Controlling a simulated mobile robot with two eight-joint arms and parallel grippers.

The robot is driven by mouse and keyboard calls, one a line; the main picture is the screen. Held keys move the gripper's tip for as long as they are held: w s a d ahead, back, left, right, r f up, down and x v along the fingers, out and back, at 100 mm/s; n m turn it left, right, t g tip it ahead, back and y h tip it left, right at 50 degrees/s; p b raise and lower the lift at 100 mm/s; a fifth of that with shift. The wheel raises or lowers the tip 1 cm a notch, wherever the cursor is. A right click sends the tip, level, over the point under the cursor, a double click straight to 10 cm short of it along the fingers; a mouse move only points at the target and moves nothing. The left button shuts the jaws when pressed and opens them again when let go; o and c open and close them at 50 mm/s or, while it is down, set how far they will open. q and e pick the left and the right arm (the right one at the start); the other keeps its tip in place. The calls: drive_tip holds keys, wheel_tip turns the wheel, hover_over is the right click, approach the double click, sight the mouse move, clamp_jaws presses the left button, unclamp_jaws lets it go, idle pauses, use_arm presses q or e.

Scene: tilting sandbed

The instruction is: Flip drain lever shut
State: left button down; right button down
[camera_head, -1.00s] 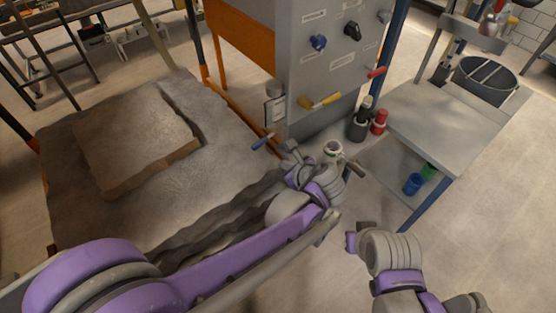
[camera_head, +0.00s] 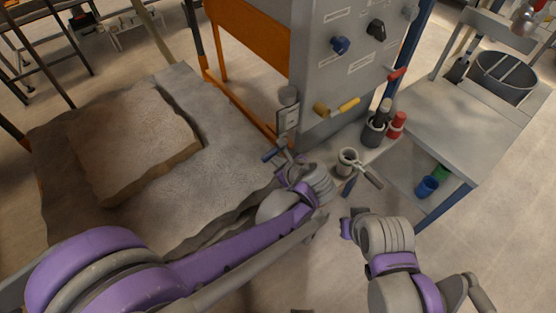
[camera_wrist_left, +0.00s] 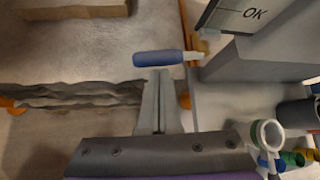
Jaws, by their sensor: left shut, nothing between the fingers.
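A lever with a blue handle (camera_head: 271,154) is beside the sandbed's near right corner, below a small grey box; I take it for the drain lever, though no label on it is readable. In the left wrist view the blue handle (camera_wrist_left: 158,58) lies roughly level, pointing left. My left gripper (camera_head: 285,162) is shut and empty, close to this handle. In the left wrist view its fingertips (camera_wrist_left: 158,76) are just below the handle; I cannot tell whether they touch. My right gripper (camera_head: 348,228) is lower right, away from the lever, its jaws unclear.
The sandbed (camera_head: 230,150) is at left. A grey cup (camera_head: 347,161) and dark and red bottles are to the right, beside a grey table (camera_head: 460,125). An OK plate (camera_wrist_left: 250,14) shows in the wrist view.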

use_arm(q)
drive_tip(key=shift+s+d+r+m+g+y+b, duration=0.1)
drive_tip(key=shift+s+r+m+g+y+b, duration=0.2)
drive_tip(key=shift+r+m+g+y, duration=0.15)
use_arm(e)
drive_tip(key=shift+s+d+f, duration=0.1)
drive_tip(key=shift+s+f, duration=0.3)
use_arm(q)
drive_tip(key=shift+w, duration=0.15)
use_arm(e)
drive_tip(key=shift+w, duration=0.1)
idle(0.6)
